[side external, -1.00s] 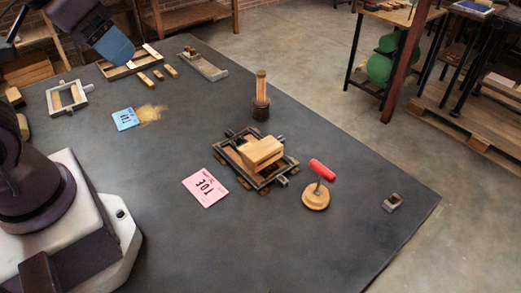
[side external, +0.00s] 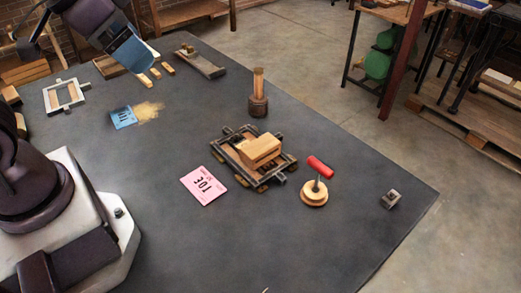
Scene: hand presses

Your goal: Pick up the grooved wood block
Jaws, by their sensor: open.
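A light wood block (side external: 261,149) rests on a dark-framed hand press (side external: 229,161) near the middle of the table. A line runs along its side; I cannot tell for sure whether this is the groove. My gripper (side external: 143,61) is at the upper left, above the far part of the table, well apart from that block. It is open, and nothing shows between its fingers. Several small wood strips (side external: 155,74) lie on the table just below and right of it. My gripper partly hides a wooden tray (side external: 108,67) behind them.
A stamp with a red handle (side external: 320,167) stands right of the press, and a wooden cylinder on a dark base (side external: 258,95) behind it. A pink card (side external: 203,185), a blue card (side external: 123,118) and a small metal piece (side external: 391,199) lie on the table. The front is clear.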

